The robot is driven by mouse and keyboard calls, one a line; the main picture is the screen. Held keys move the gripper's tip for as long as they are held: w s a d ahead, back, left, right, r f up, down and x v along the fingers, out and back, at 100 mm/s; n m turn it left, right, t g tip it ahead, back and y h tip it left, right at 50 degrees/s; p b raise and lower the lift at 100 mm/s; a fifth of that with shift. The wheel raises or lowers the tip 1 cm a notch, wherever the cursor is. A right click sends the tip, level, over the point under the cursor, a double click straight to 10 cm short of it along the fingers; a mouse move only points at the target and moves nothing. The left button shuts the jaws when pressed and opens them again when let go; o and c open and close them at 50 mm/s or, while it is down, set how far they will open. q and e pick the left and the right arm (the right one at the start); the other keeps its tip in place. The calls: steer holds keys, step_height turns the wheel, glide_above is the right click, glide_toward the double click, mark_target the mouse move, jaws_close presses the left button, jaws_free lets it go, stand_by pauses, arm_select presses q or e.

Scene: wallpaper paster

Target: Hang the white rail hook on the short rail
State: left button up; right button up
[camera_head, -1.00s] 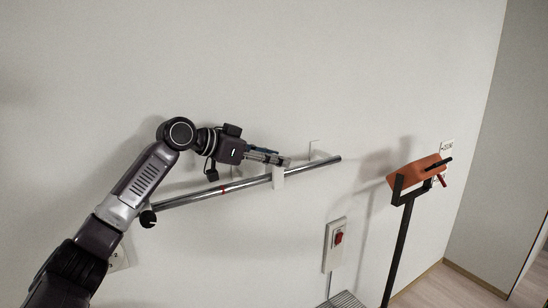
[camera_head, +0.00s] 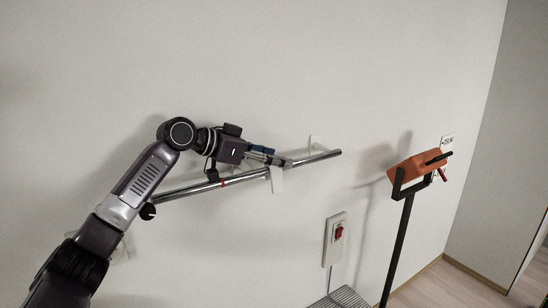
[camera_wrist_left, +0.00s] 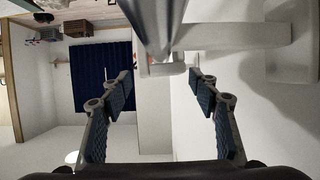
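The metal rail (camera_head: 195,188) runs along the wall, rising to the right, with a red band (camera_head: 222,182) near its middle. The white rail hook (camera_head: 277,180) is at the rail, right of the red band, its plate hanging below and slightly tilted. I cannot tell whether its top is seated over the rail. My left gripper (camera_head: 277,160) is at the rail just above the hook. In the left wrist view the fingers (camera_wrist_left: 163,95) are spread apart, with the rail (camera_wrist_left: 152,25) beyond them and a small white piece (camera_wrist_left: 168,69) between the tips.
A thin white bracket (camera_head: 314,143) stands above the rail's right part. An orange block (camera_head: 417,167) sits on a black stand (camera_head: 399,245) at right. The wall above the rail is clear.

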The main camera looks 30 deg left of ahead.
arm_select(q)
steer(key=shift+s+a, duration=0.15)
steer(key=v, duration=1.1)
steer(key=shift+s+r, duration=0.15)
steer(key=shift+s, duration=0.2)
